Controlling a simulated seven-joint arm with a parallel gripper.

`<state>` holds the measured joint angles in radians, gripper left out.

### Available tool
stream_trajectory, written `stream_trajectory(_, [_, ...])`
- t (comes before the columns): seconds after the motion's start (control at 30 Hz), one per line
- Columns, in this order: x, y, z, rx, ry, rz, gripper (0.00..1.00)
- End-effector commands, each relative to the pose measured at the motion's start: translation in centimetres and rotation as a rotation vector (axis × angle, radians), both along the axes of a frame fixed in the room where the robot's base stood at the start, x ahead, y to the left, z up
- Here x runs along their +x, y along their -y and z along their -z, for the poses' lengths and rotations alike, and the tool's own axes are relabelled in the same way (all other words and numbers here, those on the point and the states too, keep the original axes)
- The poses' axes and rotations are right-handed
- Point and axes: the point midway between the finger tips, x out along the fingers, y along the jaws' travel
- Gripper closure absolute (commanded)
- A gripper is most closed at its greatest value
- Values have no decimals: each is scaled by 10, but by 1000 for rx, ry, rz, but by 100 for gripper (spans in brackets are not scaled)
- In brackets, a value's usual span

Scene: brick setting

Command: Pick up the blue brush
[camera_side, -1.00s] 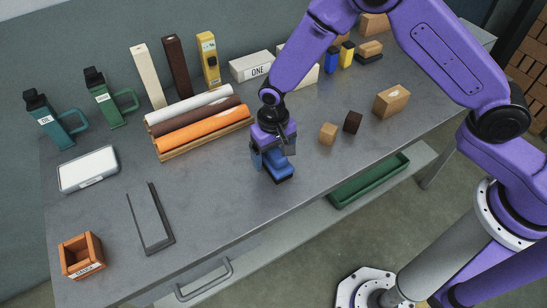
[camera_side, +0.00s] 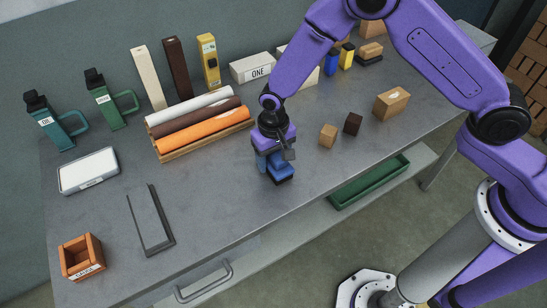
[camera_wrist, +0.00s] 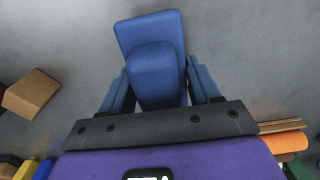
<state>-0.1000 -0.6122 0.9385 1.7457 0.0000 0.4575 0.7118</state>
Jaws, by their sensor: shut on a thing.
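The blue brush (camera_side: 281,171) is at the middle of the grey table, below my gripper (camera_side: 276,158). In the wrist view the brush (camera_wrist: 152,35) shows a wide flat block with a rounded raised handle in front of it. My gripper (camera_wrist: 160,88) has its two blue fingers on either side of that handle, shut on it. The brush is level and at or very close to the tabletop; I cannot tell if there is a gap under it. The gripper partly hides the handle in the side view.
A rack of rolls (camera_side: 205,133) stands to the left of my gripper. A small tan block (camera_side: 328,135) and a dark block (camera_side: 353,123) lie to the right. The table around the brush is clear.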

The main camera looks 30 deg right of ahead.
Motion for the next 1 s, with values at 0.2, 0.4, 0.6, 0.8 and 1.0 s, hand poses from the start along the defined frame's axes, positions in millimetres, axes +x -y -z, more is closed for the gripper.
stream_trajectory(0.2, [1,-1,-23,4,4,0,74])
stream_trajectory(0.4, [-18,11,-55,2,3,-1,74])
stream_trajectory(0.6, [-42,27,-89,4,4,0,74])
stream_trajectory(0.8, [-78,49,-107,2,2,-2,74])
stream_trajectory(1.0, [-103,64,-119,2,2,-1,74])
